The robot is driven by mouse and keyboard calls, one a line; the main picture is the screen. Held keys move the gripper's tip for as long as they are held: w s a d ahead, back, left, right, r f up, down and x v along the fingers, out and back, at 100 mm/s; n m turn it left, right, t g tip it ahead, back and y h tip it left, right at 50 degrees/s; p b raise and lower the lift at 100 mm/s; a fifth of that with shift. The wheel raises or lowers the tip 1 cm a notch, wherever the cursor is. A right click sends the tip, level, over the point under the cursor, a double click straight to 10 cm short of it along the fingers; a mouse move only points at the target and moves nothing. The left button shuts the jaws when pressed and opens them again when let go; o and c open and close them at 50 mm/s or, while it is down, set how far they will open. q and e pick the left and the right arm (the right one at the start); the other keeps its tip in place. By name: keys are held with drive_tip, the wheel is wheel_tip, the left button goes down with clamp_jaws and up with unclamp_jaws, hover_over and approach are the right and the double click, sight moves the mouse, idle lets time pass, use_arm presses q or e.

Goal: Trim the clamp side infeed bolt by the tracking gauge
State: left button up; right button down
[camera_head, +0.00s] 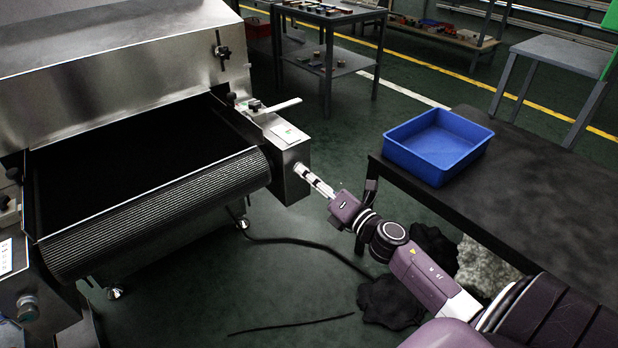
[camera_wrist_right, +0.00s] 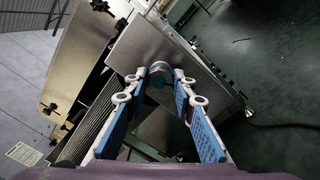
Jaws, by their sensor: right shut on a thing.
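The clamp side infeed bolt shows in the right wrist view as a round silvery head (camera_wrist_right: 159,67) on the end face of a steel housing (camera_head: 290,160). My right gripper (camera_head: 306,172) reaches this end face from the right, its fingers closed around the bolt head. In the right wrist view the blue-padded fingertips (camera_wrist_right: 161,75) sit on either side of the head. In the head view the fingers hide the bolt. A small pale plate (camera_head: 288,133) lies on top of the housing; I cannot tell whether it is the tracking gauge. My left gripper is out of view.
The dryer's dark belt (camera_head: 140,155) runs left of the housing, with a ridged front roller edge. A knob (camera_head: 28,308) sits at the belt's left side. A blue bin (camera_head: 438,148) stands on a dark table (camera_head: 540,190) at right. Dark cable lies on the green floor.

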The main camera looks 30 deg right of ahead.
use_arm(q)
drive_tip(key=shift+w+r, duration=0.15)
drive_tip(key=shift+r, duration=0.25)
use_arm(e)
drive_tip(key=shift+n, duration=0.5)
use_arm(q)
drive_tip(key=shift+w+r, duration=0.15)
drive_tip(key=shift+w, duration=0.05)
use_arm(e)
drive_tip(key=c, duration=1.6)
unclamp_jaws()
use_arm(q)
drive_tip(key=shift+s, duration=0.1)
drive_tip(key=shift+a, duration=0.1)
use_arm(e)
drive_tip(key=shift+s, duration=0.15)
drive_tip(key=s, duration=0.4)
drive_tip(key=s+d, duration=0.1)
drive_tip(key=s, duration=0.6)
drive_tip(key=shift+s+d+f, duration=0.15)
drive_tip(key=shift+s+f, duration=0.2)
